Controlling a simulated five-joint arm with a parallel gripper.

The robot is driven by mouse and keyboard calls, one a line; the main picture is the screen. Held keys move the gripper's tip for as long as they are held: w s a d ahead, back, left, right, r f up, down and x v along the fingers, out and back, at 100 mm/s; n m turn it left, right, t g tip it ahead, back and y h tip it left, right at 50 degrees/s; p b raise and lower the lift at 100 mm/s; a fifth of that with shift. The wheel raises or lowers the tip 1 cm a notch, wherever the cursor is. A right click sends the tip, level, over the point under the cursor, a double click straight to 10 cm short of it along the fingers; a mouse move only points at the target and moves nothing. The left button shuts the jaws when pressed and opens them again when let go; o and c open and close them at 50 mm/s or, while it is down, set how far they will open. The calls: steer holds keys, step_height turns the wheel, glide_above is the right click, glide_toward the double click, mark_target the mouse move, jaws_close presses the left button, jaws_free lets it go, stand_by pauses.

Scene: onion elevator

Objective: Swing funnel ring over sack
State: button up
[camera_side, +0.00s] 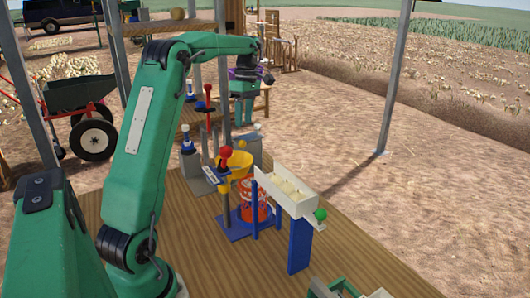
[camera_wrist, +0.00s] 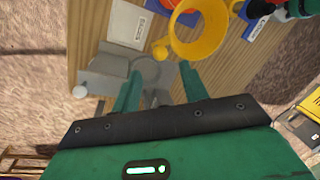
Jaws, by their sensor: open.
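The yellow funnel ring (camera_side: 237,165) is at the middle of the table in the side view, up and left of the sack. In the wrist view the ring (camera_wrist: 177,38) is near the top, with a small yellow tab at its left, and bare table shows through its hole. The red mesh sack (camera_side: 254,212) stands in a blue frame. A patch of red at the wrist view's top edge may be the sack. My gripper (camera_wrist: 160,82) is open with nothing between its fingers. In the side view my gripper (camera_side: 266,76) is high above the table, apart from the ring.
A white trough (camera_side: 288,196) with onions stands on a blue post right of the sack, a green knob at its end. A red-knobbed lever (camera_side: 225,153) is beside the ring. Grey blocks (camera_side: 192,172) stand behind at left. The table front (camera_side: 225,270) is clear.

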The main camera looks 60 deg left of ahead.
glide_toward(235, 161)
steer(key=shift+w+a+f, duration=0.2)
steer(key=shift+w+f, duration=0.2)
steer(key=shift+f, duration=0.2)
steer(key=shift+w+a+f, duration=0.2)
steer(key=shift+w+f, duration=0.2)
steer(key=shift+f, duration=0.25)
steer(key=shift+w+a+f, duration=0.25)
steer(key=shift+w+f, duration=0.15)
steer(key=shift+f, duration=0.2)
jaws_close()
